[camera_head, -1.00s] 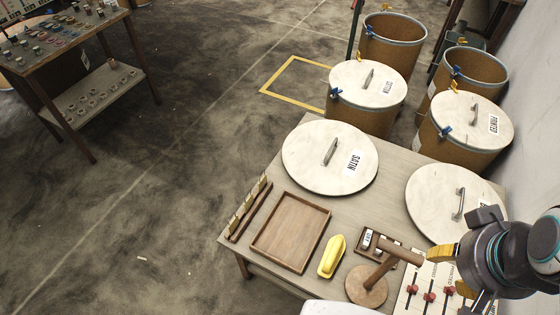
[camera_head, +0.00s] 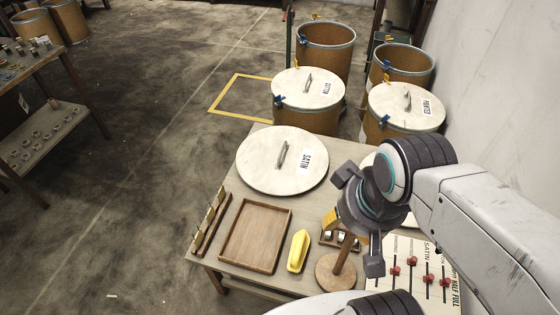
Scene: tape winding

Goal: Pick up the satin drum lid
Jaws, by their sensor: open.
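The satin drum lid (camera_head: 256,166) is a round pale wooden disc with a dark bar handle (camera_head: 282,155) and a label reading SATIN. It lies flat on the back left of the workbench (camera_head: 350,148). My gripper (camera_head: 348,222) is open, with yellow and dark finger parts in view, above the bench to the lower right of the lid. It is apart from the lid and no object shows in it. My arm hides most of a second pale lid (camera_head: 368,160) on the bench's right.
An empty wooden tray (camera_head: 254,236), a yellow object (camera_head: 299,251), a wooden stand (camera_head: 335,272) and a board with red sliders (camera_head: 411,262) share the bench. Lidded drums (camera_head: 306,121) and open drums (camera_head: 326,48) stand behind. Floor left of the bench is clear.

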